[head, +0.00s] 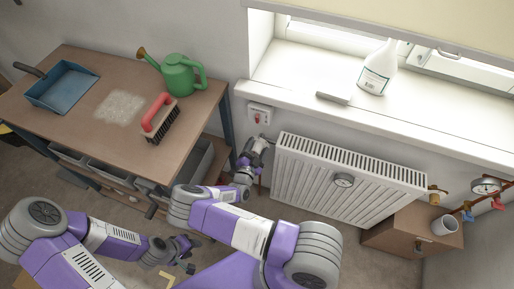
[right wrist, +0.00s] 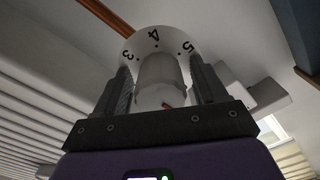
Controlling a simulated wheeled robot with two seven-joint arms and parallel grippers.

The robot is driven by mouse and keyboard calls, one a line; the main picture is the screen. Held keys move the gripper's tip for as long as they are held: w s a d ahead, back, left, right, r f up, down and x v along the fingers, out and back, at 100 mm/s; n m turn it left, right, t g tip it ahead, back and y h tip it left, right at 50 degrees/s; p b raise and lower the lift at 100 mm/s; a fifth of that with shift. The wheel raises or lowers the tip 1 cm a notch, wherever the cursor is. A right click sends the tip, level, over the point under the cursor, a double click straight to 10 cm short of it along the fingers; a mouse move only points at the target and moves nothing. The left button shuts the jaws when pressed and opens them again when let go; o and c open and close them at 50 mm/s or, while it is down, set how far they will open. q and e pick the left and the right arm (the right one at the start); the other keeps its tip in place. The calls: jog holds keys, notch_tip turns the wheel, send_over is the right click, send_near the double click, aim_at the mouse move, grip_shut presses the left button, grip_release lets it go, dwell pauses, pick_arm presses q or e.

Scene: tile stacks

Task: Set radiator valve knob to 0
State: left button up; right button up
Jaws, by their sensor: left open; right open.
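The radiator valve knob (right wrist: 160,75) is white and shows in the right wrist view, with the numbers 3, 4 and 5 on its pale dial and 4 near the top middle. A small red mark shows low on the knob. My right gripper (right wrist: 162,88) is open, with one finger on each side of the knob; I cannot tell if they touch it. In the head view my right gripper (head: 262,143) is at the left end of the white radiator (head: 340,185) and hides the knob. My left gripper (head: 188,258) is open and empty, low over the floor.
A wooden workbench (head: 75,105) at left holds a blue dustpan (head: 63,86), green watering can (head: 180,75) and red-handled brush (head: 160,120). A socket with a red switch (head: 259,116) is just above my right gripper. A windowsill (head: 300,90) overhangs the radiator. A wooden cabinet (head: 400,228) stands right.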

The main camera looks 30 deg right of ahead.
aim_at(255, 154)
jog(key=p+v, duration=0.1)
jog(key=v, duration=0.6)
jog(key=shift+s+a, duration=0.2)
dwell(0.4)
